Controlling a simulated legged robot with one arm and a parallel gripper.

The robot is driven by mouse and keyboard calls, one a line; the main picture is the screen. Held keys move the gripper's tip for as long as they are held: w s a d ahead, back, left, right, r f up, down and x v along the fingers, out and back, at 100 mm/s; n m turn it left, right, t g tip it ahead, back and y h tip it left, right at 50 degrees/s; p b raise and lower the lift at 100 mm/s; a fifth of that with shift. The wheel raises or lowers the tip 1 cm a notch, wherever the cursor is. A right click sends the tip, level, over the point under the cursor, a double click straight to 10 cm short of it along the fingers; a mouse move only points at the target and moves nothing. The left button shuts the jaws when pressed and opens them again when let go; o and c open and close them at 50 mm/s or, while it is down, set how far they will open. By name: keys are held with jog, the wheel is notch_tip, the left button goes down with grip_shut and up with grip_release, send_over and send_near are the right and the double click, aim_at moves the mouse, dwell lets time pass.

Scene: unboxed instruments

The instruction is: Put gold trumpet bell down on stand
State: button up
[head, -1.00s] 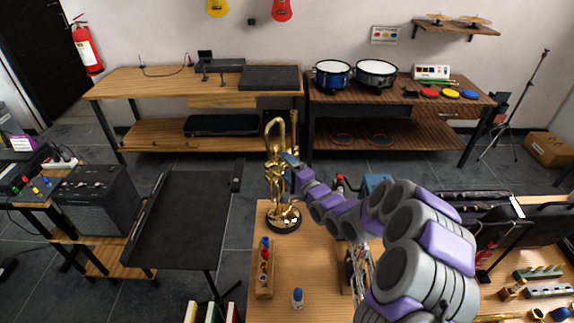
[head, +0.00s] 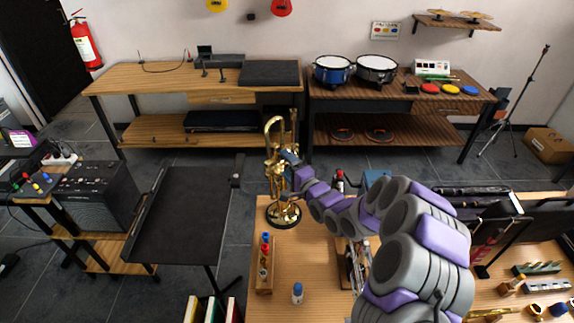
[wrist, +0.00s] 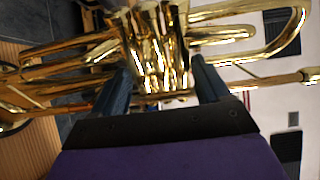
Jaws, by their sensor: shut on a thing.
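The gold trumpet (head: 274,155) is upright at the back left corner of the wooden table in the head view. Its lower end is at the round dark stand (head: 284,216); whether it rests there or hangs just above, I cannot tell. My gripper (head: 287,160) reaches the trumpet from the right at its middle. In the wrist view, the gripper's blue fingers (wrist: 165,85) stand on both sides of the gold valve section (wrist: 158,45) and are shut on it. The trumpet's bell end is hard to make out in the wrist view.
A wooden rack with small bottles (head: 264,262) and a blue-capped bottle (head: 297,293) stand in front of the stand. A black music stand (head: 185,215) is left of the table. Tables with a keyboard case and drums (head: 376,69) are behind. My arm covers the table's middle.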

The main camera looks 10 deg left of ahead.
jog(key=o, duration=1.5)
jog(key=p+v, duration=0.2)
jog(key=v, duration=1.5)
jog(key=shift+s+d, duration=0.1)
jog(key=shift+s, duration=0.05)
